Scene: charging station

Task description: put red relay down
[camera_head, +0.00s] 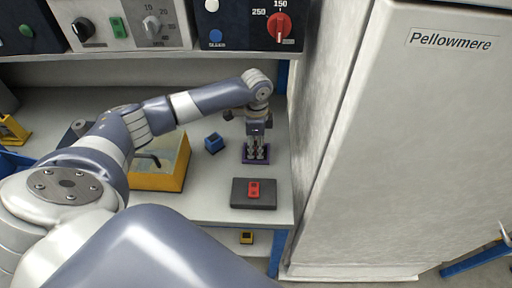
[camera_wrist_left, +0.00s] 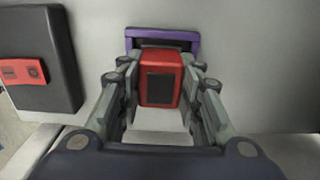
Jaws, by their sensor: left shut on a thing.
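The red relay (camera_wrist_left: 160,77), a red block with a dark face, sits between the fingers of my left gripper (camera_wrist_left: 160,97) in the wrist view. The left gripper also shows in the head view (camera_head: 256,152), pointing down and shut on the relay. The relay is hidden there by the fingers. A purple tray or frame (camera_wrist_left: 163,37) shows just beyond the relay, and in the head view its rim (camera_head: 247,161) lies around the fingertips. I cannot tell whether the relay touches it. My right gripper is out of view.
A dark pad (camera_head: 239,194) with a red part (camera_head: 254,189) lies in front of the gripper. A blue block (camera_head: 214,142) and a yellow-sided box (camera_head: 158,182) are to its left. A tall white cabinet (camera_head: 410,130) closes off the right. Control panels (camera_head: 130,24) hang behind.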

